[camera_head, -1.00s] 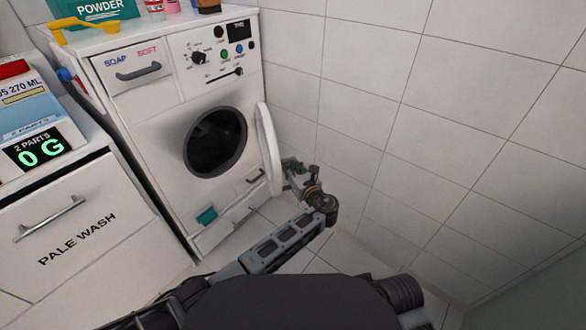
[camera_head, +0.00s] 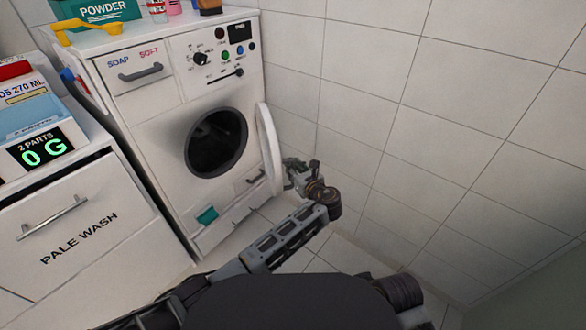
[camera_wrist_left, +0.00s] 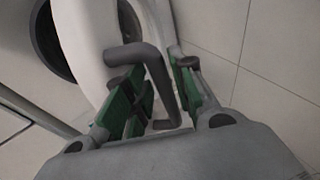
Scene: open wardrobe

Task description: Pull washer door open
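The washer (camera_head: 160,120) is white, with a dark round opening (camera_head: 216,143). Its white door (camera_head: 268,148) is swung out to the right, standing nearly edge-on in the head view. In the left wrist view the door (camera_wrist_left: 92,45) shows as a white curved rim with a dark bent handle (camera_wrist_left: 148,66). My left gripper (camera_head: 291,172) is beside the outer face of the door, partly hidden by it. In the wrist view my left gripper (camera_wrist_left: 158,98) is open, with green-padded fingers on both sides of the handle and visible gaps. My right gripper is not in view.
A tiled wall (camera_head: 390,110) stands close to the right of the door and my left arm. A pale wash unit (camera_head: 85,225) stands to the left of the washer. A powder box (camera_head: 98,9) and bottles are on top. Tiled floor shows below the door.

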